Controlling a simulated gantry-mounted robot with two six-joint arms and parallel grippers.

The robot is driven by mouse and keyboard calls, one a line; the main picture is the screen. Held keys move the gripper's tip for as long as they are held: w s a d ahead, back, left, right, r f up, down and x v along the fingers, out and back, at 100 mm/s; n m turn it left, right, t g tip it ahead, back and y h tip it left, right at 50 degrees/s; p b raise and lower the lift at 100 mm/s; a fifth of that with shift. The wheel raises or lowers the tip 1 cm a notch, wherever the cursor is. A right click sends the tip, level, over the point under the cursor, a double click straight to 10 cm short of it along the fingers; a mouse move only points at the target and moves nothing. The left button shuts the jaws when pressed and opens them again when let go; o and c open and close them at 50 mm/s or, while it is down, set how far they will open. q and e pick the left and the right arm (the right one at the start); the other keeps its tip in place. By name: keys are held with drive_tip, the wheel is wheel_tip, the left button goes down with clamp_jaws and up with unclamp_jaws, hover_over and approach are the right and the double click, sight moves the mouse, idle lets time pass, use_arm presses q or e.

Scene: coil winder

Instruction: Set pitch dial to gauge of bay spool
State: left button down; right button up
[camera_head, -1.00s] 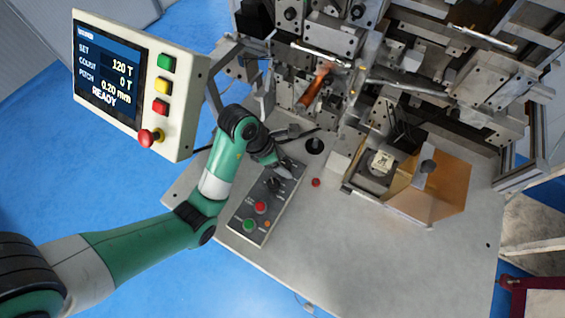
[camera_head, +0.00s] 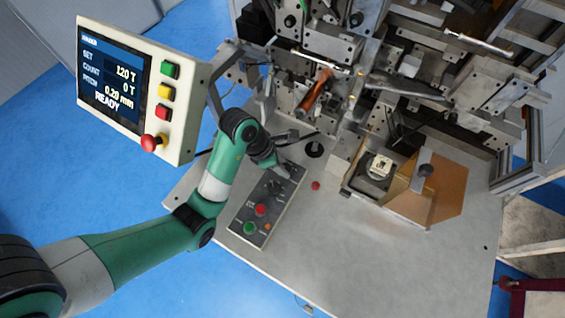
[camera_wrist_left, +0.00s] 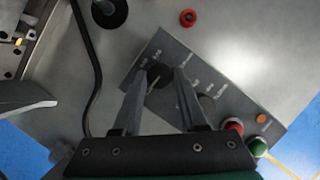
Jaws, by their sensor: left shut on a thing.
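The control panel (camera_head: 241,229) is a dark grey strip with knobs and buttons on the bench. My left gripper (camera_head: 287,170) is at its far end; in the left wrist view the gripper (camera_wrist_left: 159,74) is shut on a dark round knob (camera_wrist_left: 158,72), taken as the pitch dial. Its printed scale is too small to read. The display (camera_head: 112,80) reads SET 120 T, COUNT 0 T, PITCH 0.20 mm and READY. A small pale block, maybe a spool, (camera_head: 381,164) sits in a holder at the right; I cannot tell its gauge. My right gripper is out of view.
Red (camera_head: 260,210) and green (camera_head: 250,228) buttons sit at the panel's near end. A small red button (camera_head: 315,186) stands right of the panel. The winding machine (camera_head: 330,40) fills the back. An orange-brown plate (camera_head: 446,190) stands at the right. The front bench (camera_head: 330,260) is clear.

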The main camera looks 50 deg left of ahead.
use_arm(q)
drive_tip(key=m+p, duration=0.2)
drive_tip(key=p, duration=0.1)
drive_tip(key=m+g+h+p, duration=0.1)
drive_tip(key=shift+a+r+m, duration=0.15)
drive_tip(key=shift+r+m, duration=0.1)
drive_tip(key=shift+m, duration=0.15)
drive_tip(key=shift+w+f+m+g+p, duration=0.15)
drive_tip(key=shift+m+g+p, duration=0.15)
drive_tip(key=shift+m+p, duration=0.5)
drive_tip(key=shift+m+g+h, duration=0.3)
drive_tip(key=shift+m+h, duration=0.1)
drive_tip(key=shift+m, duration=0.6)
drive_tip(key=shift+w+a+f+m+g, duration=0.1)
drive_tip(key=shift+m+g, duration=0.2)
drive_tip(key=shift+m, duration=0.6)
drive_tip(key=shift+w+m+g+h, duration=0.1)
drive_tip(key=shift+m+g+h, duration=0.25)
drive_tip(key=shift+m, duration=0.55)
drive_tip(key=m+g+b, duration=0.1)
drive_tip(key=m, duration=0.2)
drive_tip(key=shift+w+f+b, duration=0.1)
drive_tip(key=shift+w+b, duration=0.05)
drive_tip(key=shift+b, duration=0.25)
drive_tip(key=shift+m+g+b, duration=0.4)
drive_tip(key=shift+m+g, duration=0.25)
drive_tip(key=shift+m, duration=0.85)
